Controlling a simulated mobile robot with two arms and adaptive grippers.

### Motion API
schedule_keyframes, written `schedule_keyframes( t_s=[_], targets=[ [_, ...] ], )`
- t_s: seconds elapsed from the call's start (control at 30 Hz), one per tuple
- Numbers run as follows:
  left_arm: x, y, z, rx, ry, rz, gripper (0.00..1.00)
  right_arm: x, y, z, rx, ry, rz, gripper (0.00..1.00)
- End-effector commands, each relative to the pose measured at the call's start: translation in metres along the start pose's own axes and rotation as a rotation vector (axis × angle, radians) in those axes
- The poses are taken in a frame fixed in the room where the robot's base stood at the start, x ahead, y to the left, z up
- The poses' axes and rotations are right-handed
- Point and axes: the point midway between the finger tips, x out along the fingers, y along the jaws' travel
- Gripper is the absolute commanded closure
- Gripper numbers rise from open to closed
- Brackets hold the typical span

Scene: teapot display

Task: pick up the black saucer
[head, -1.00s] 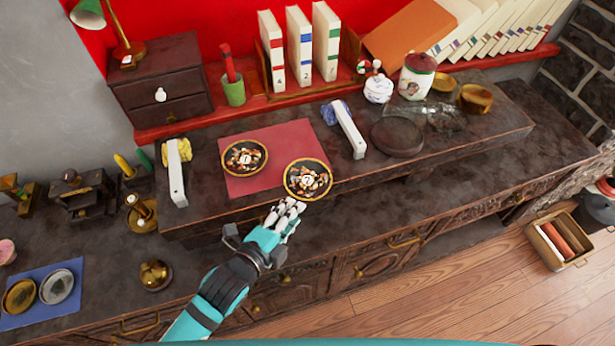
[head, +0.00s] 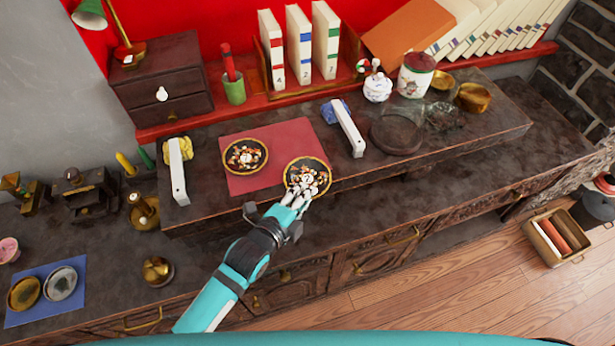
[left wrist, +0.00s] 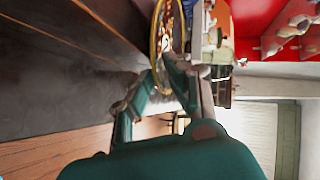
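A black saucer (head: 321,164) with a gold rim and a patterned inside lies at the lower right corner of the red mat (head: 262,184). A similar one (head: 245,156) lies to its left on the mat. My left gripper (head: 297,199) is at the front edge of the right-hand saucer, its tips overlapping the rim in the head view. In the left wrist view the gold-rimmed saucer (left wrist: 166,28) runs down to the fingertips (left wrist: 165,70); I cannot tell whether they are clamped on it. My right gripper is not in view.
A plain dark round plate (head: 397,134) lies to the right on the raised shelf. White bars (head: 347,130) and (head: 178,171) flank the mat. A brass bell (head: 157,271) stands on the lower counter. The counter below the saucers is mostly clear.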

Motion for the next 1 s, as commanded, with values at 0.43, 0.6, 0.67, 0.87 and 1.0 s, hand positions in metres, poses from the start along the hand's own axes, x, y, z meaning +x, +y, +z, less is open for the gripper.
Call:
schedule_keyframes(
  t_s=[0.43, 0.6, 0.67, 0.87, 1.0],
  targets=[
    [0.0, 0.0, 0.0, 0.0, 0.0, 0.0, 1.0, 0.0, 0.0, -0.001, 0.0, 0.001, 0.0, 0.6],
    [-0.001, -0.003, 0.0, 0.001, 0.0, -0.002, 1.0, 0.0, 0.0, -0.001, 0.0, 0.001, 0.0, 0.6],
    [-0.002, -0.005, -0.001, 0.001, 0.0, -0.002, 1.0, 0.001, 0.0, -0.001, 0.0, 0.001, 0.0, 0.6],
    [-0.008, -0.025, -0.003, 0.002, 0.0, -0.004, 1.0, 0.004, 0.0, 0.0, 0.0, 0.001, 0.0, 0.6],
    [-0.024, -0.026, -0.013, -0.002, 0.002, 0.002, 1.0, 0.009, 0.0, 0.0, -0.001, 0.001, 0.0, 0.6]
  ],
)
